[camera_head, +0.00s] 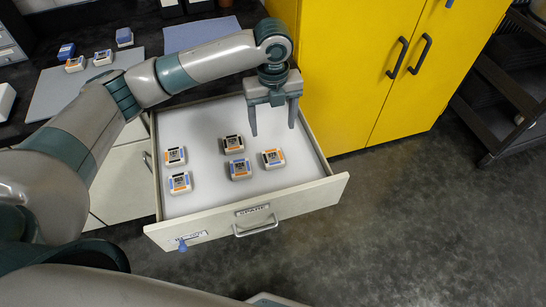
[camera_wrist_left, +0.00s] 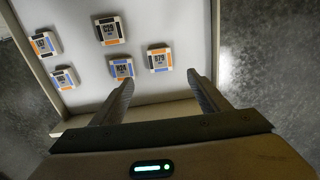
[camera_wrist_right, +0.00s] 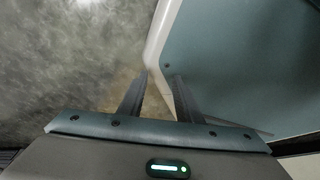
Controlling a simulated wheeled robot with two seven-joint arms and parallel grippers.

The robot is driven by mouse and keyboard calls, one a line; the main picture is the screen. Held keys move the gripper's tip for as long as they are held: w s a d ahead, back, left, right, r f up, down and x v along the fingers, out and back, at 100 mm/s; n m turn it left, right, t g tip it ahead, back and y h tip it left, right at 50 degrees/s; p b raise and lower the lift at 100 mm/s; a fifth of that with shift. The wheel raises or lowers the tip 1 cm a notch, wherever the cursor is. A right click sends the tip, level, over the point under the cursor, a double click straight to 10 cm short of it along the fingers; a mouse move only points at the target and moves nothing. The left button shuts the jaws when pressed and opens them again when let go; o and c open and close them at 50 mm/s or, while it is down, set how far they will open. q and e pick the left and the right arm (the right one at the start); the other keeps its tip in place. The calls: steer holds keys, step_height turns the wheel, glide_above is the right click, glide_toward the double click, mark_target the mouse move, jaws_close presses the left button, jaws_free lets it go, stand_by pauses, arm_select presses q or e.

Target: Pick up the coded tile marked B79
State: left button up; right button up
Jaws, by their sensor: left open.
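My left gripper (camera_head: 272,124) hangs above the back right part of the drawer, fingers down, open and empty. In the left wrist view the tile shows beyond the fingertips (camera_wrist_left: 160,82), apart from them. My right gripper (camera_wrist_right: 157,76) shows only in its own wrist view, with its fingers apart and nothing between them.
Other tiles lie in the drawer (camera_head: 205,202): C29 (camera_wrist_left: 109,31), H24 (camera_wrist_left: 121,69) and two farther left. H24 is close beside B79. More blocks sit on a grey mat (camera_head: 55,90) at the left.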

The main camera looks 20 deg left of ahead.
arm_select(q)
steer(key=p, duration=0.2)
glide_above(273, 157)
step_height(273, 157, down, 7)
steer(key=shift+f, duration=0.1)
steer(key=shift+w+f, duration=0.1)
steer(key=shift+f, duration=0.6)
arm_select(e)
steer(key=shift+g, duration=0.6)
steer(key=shift+s+d+r, duration=0.15)
steer(key=shift+s+d, duration=0.2)
steer(key=shift+s, duration=0.4)
steer(key=shift+s+d+r, duration=0.15)
steer(key=shift+s+d, duration=0.25)
steer(key=shift+s, duration=0.35)
steer(key=shift+s+d+r, duration=0.15)
steer(key=shift+s+d, duration=0.2)
steer(key=shift+s, duration=0.4)
arm_select(q)
steer(key=shift+f+p, duration=0.35)
steer(key=shift+f, duration=0.35)
step_height(273, 157, down, 2)
steer(key=shift+f+p, duration=0.15)
steer(key=shift+p, duration=0.25)
steer(key=shift+f, duration=0.75)
arm_select(e)
steer(key=shift+s+a+r, duration=0.15)
steer(key=shift+a+r, duration=0.05)
steer(key=shift+r, duration=0.8)
